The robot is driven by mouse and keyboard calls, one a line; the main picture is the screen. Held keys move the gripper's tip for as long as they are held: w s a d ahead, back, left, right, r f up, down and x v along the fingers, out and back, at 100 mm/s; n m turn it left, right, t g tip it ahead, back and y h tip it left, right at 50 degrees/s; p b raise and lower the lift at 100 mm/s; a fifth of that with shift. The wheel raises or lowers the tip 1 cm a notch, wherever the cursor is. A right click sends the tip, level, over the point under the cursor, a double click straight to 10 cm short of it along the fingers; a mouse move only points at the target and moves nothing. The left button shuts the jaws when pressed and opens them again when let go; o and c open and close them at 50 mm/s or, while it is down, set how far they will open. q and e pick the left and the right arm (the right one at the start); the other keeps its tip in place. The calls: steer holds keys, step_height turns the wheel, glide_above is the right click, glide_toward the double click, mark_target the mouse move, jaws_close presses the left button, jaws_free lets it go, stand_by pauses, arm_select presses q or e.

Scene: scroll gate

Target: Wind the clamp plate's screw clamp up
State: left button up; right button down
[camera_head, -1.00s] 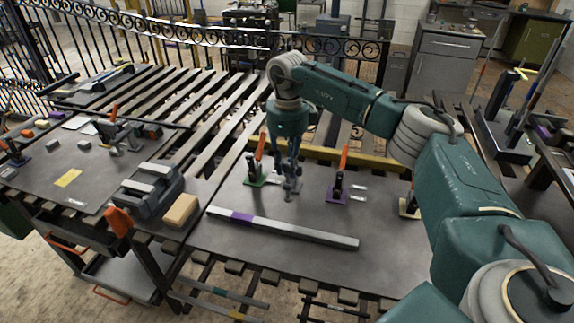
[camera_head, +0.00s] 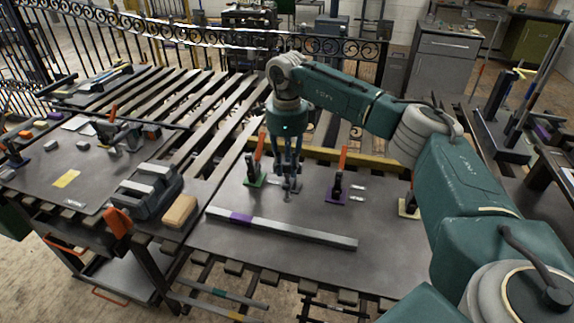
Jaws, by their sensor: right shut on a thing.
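The clamp plate (camera_head: 225,200) is a dark flat plate on the slatted table. A small screw clamp (camera_head: 288,197) stands on it, with its foot showing under my right gripper. My right gripper (camera_head: 288,182) points straight down and is shut on the top of this clamp; its fingers hide most of the screw. A toggle clamp with an orange handle and green base (camera_head: 254,177) stands just left of the gripper. Another with a purple base (camera_head: 336,190) stands to the right. My left gripper is not in view.
A grey bar with a purple band (camera_head: 285,228) lies in front of the clamps. A dark vise-like block (camera_head: 148,190) and a tan block (camera_head: 180,210) sit to the left. A yellow-based clamp (camera_head: 409,207) stands near my right arm. A yellow rail (camera_head: 345,157) runs behind.

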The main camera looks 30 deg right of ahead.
mark_target(287, 165)
steer(key=c, duration=1.5)
jaws_free()
steer(key=shift+s+f, duration=0.15)
steer(key=shift+f, duration=0.1)
steer(key=shift+r, duration=0.1)
steer(key=shift+r, duration=0.35)
step_height(287, 165, up, 11)
steer(key=shift+r, duration=0.15)
